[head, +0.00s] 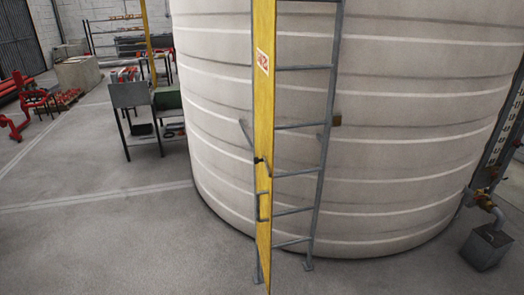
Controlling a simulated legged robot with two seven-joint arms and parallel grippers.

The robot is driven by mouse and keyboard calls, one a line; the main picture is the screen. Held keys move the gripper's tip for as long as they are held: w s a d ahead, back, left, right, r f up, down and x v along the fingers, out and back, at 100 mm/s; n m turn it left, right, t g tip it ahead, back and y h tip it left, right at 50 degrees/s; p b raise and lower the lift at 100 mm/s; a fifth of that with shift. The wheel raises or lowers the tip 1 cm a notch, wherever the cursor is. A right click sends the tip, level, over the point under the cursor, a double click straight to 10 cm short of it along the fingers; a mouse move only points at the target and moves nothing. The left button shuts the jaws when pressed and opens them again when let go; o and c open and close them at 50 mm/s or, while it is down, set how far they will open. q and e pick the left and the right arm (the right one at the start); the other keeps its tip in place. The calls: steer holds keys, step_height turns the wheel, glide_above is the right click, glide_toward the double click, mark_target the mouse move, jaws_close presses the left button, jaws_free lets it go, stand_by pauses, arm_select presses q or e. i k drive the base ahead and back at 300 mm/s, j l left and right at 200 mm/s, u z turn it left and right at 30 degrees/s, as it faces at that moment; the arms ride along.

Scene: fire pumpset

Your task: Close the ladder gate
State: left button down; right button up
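The ladder gate (264,110) is a tall narrow yellow panel with a red and white label and a handle (263,206) low down. It is seen nearly edge-on and stands swung out from the left side of the grey ladder (322,150), so the rungs to its right are uncovered. A small dark latch (261,160) sits on it above the handle. The ladder stands upright in front of a large beige tank. Neither of my grippers shows in the head view.
The beige ribbed tank (420,130) fills the right and centre behind the ladder. A metal work table (130,97) stands at left. Red equipment (30,105) lies farther left. A pipe with a grey box (487,246) is at lower right. The grey floor (110,240) at front left is clear.

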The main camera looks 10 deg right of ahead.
mark_target(264, 11)
steer(key=z, duration=0.4)
steer(key=i+u, duration=0.2)
steer(key=i, duration=0.3)
steer(key=i+l+u, duration=0.1)
steer(key=i+u, duration=0.15)
steer(key=i, duration=0.3)
